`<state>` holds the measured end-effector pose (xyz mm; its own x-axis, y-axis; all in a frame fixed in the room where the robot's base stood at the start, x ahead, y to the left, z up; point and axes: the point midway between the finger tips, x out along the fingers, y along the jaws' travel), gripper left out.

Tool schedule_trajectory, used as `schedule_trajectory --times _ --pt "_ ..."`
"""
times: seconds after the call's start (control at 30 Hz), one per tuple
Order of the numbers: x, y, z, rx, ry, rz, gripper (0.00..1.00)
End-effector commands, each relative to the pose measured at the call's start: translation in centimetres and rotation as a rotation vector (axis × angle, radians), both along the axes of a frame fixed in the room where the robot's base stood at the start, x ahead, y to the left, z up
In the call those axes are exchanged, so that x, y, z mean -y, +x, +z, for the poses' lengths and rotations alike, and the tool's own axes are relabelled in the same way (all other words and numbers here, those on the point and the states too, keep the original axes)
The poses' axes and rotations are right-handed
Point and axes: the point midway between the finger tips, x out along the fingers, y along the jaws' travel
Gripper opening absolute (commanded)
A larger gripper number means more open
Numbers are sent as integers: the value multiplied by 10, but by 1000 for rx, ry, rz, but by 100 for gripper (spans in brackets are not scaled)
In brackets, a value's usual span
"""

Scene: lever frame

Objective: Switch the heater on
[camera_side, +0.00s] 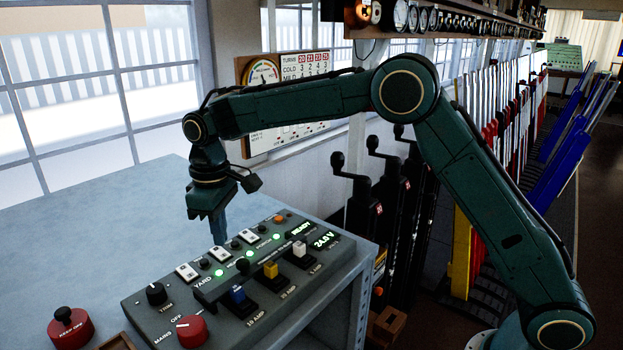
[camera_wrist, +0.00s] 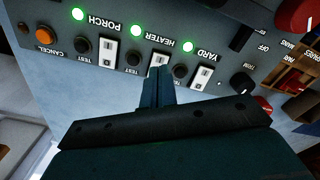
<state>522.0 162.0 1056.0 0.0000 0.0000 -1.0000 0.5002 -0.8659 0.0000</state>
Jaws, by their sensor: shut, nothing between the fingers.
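The heater rocker switch (camera_side: 219,254) is white and sits in the middle of a row of three on the grey control panel (camera_side: 150,326). In the wrist view its upper part (camera_wrist: 154,59) shows under the upside-down HEATER label, its lower part hidden by my fingers. The heater lamp (camera_wrist: 136,31) glows green. My gripper (camera_side: 219,241) is shut and empty, pointing down at the far edge of the panel by the heater switch. The fingertips (camera_wrist: 159,73) overlap the switch in the wrist view; I cannot tell whether they touch it.
The yard rocker (camera_wrist: 201,77) and porch rocker (camera_wrist: 108,51) flank the heater switch, with black test buttons between and green lamps lit.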

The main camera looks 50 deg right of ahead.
Motion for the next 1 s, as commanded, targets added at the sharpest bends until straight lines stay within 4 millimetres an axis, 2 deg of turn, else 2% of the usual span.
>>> schedule_trajectory --times 0.63,1.0 --pt "0 0 37 2 1 0 0" --pt "0 0 40 0 0 0 0"
